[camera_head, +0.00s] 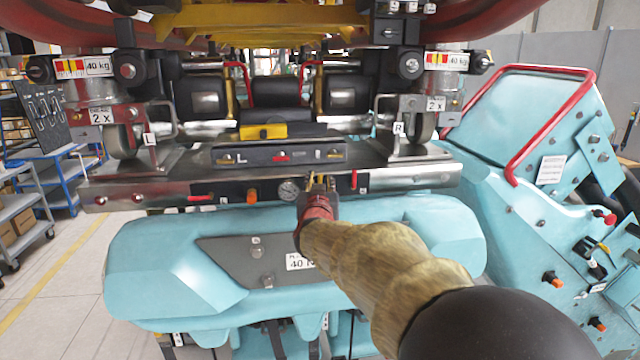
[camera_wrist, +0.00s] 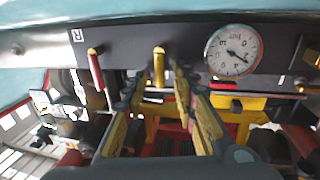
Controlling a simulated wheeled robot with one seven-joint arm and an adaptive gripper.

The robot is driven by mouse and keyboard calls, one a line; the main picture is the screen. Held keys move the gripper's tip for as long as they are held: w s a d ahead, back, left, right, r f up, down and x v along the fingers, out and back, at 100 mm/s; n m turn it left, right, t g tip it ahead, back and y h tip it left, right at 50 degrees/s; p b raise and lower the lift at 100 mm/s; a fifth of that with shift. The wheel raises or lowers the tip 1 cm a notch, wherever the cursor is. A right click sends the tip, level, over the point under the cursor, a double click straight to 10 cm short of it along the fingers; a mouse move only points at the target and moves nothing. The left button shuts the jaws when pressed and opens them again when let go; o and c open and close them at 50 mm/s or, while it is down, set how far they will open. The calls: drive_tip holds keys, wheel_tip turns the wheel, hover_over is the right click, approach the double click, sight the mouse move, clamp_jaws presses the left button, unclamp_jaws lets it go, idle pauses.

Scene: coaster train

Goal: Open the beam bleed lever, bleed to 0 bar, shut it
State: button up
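A dark beam panel (camera_wrist: 125,60) carries a yellow lever (camera_wrist: 159,64) beside a round white pressure gauge (camera_wrist: 233,52). The gauge's dark needle shows in the wrist view, but its reading is too small to tell. In the head view the gauge (camera_head: 289,190) is just left of my gripper (camera_head: 318,186), which hides most of the yellow lever. In the wrist view my gripper (camera_wrist: 166,82) is open, its two fingers pointing at the panel. The yellow lever stands around the gap between the fingertips; I cannot tell whether they touch it. No label confirms which lever is the bleed lever.
A red lever (camera_wrist: 96,70) hangs beside the yellow one. Another red lever (camera_head: 200,198) and an orange knob (camera_head: 252,196) sit left of the gauge. A turquoise body (camera_head: 165,255) lies below the beam. A red rail (camera_head: 540,125) stands at right.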

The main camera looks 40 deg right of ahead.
drive_tip(key=shift+c, duration=0.8)
clamp_jaws()
drive_tip(key=shift+m, duration=0.3)
drive_tip(key=m, duration=0.1)
drive_tip(key=d+m+b, duration=0.1)
drive_tip(key=m, duration=0.1)
drive_tip(key=shift+s+f+y, duration=0.1)
drive_tip(key=shift+s+y, duration=0.2)
drive_tip(key=shift+s, duration=0.05)
drive_tip(key=m+b, duration=0.2)
drive_tip(key=m, duration=0.1)
drive_tip(key=d+m+y+b, duration=0.1)
drive_tip(key=shift+s+f+g, duration=0.3)
drive_tip(key=shift+s+f, duration=0.05)
drive_tip(key=m+b, duration=0.2)
drive_tip(key=d+f+m+y+b, duration=0.1)
drive_tip(key=m+b, duration=0.1)
drive_tip(key=shift+s+f, duration=0.1)
drive_tip(key=shift+s, duration=0.1)
drive_tip(key=shift+s+d+f+m+t+y+b, duration=0.1)
drive_tip(key=shift+f+m+t+y+b, duration=0.2)
drive_tip(key=shift+m+b, duration=0.75)
drive_tip(key=shift+f+m+t+y+b, duration=0.25)
drive_tip(key=shift+m+y+b, duration=0.15)
drive_tip(key=shift+m+b, duration=0.65)
